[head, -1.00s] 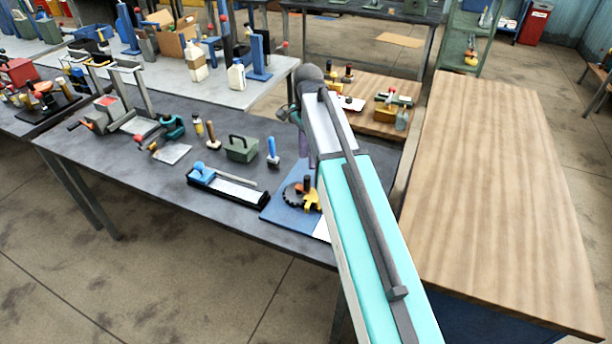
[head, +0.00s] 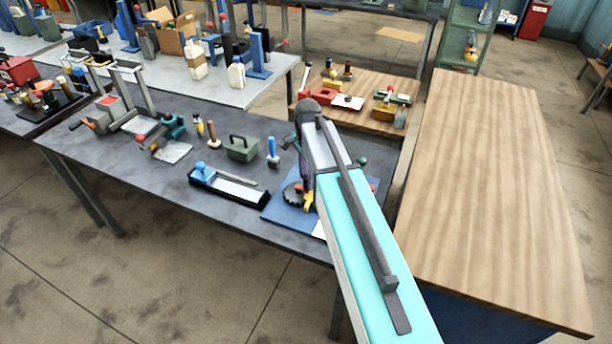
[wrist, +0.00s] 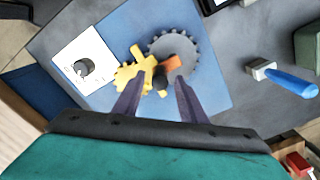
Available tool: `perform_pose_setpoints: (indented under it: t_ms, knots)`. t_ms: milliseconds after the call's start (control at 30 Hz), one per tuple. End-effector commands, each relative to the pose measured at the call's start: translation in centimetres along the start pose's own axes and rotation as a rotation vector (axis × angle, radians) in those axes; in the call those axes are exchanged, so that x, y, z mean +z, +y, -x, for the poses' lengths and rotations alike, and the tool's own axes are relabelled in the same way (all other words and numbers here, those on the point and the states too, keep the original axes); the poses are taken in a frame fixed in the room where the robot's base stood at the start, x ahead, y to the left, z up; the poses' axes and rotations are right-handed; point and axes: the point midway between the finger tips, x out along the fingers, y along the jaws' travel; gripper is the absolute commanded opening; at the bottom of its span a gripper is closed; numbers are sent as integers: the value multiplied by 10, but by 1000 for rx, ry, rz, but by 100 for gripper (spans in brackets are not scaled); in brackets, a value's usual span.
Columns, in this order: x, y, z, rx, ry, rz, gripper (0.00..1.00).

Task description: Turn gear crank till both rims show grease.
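The gear set sits on a blue board (head: 277,213) at the front right of the grey bench. In the wrist view I see a dark grey toothed gear (wrist: 186,46) and a smaller yellow gear (wrist: 126,76) beside it. An orange crank arm (wrist: 174,63) with a dark upright knob (wrist: 160,82) lies over the gears. My gripper (wrist: 156,88) is open, with one finger on each side of the knob; whether they touch it I cannot tell. In the head view my arm partly hides the gears. I cannot make out grease on either rim.
A white plate with a dark dial (wrist: 84,67) lies on the board. A blue-handled tool (head: 272,153), a green box (head: 242,149) and a black tray (head: 228,187) stand to the left. A wooden-topped cabinet (head: 500,190) is close on the right.

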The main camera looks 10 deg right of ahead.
Motion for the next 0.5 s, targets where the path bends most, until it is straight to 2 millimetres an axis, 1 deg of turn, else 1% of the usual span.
perform_pose_setpoints:
  t_ms: [200, 433, 467, 500]
  knots:
    - [0, 0, -5, -1, 0, 1, 38]
    - [1, 0, -5, -1, 0, 1, 38]
    - [1, 0, -5, -1, 0, 1, 34]
    - [1, 0, -5, -1, 0, 1, 28]
